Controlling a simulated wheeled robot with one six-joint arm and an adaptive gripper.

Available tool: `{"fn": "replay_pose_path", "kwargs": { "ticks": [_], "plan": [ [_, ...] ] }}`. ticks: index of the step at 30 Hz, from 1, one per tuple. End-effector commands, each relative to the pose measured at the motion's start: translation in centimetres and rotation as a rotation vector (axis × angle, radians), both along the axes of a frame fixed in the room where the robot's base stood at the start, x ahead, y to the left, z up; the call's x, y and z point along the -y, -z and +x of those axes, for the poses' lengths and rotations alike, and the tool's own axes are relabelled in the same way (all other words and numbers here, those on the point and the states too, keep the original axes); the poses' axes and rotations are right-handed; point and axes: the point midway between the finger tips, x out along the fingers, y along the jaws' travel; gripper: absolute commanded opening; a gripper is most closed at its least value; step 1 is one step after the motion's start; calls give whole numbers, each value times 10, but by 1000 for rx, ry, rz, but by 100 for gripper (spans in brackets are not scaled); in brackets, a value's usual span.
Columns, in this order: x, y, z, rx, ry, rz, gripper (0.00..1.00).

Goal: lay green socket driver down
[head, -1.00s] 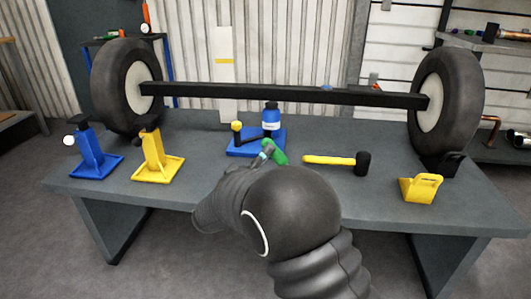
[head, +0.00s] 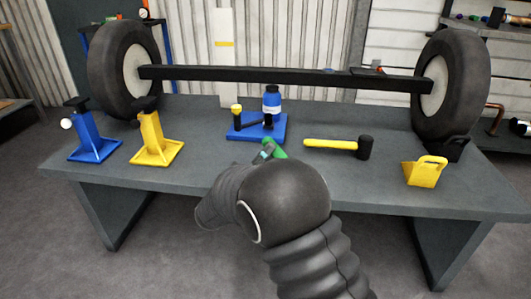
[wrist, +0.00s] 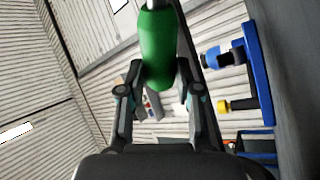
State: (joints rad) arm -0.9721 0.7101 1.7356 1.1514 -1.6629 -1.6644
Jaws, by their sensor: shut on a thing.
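The green socket driver (wrist: 159,45) is held between the fingers of my gripper (wrist: 158,95) in the wrist view. Its green handle is in the jaws and its far end runs out of the top of the picture. In the head view the green handle (head: 274,149) shows just beyond my arm, over the table (head: 215,165); my fingers are mostly hidden by the arm there. I cannot tell how far above the table top the driver is.
A yellow-handled mallet (head: 335,145) lies to the right. Blue (head: 88,138) and yellow (head: 152,138) jack stands are left, a yellow chock (head: 424,172) right. An axle beam (head: 290,76) with wheels spans behind.

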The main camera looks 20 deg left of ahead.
Motion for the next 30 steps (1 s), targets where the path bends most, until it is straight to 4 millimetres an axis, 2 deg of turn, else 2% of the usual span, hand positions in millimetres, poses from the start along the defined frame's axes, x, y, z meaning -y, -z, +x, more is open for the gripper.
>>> {"fn": "replay_pose_path", "kwargs": {
  "ticks": [20, 29, 30],
  "plan": [
    [0, 15, 0, 0, 0, -1, 0],
    [-2, 16, 0, -8, 0, -24, 0],
    [-1, 17, 0, -7, 0, -22, 44]
  ]
}}
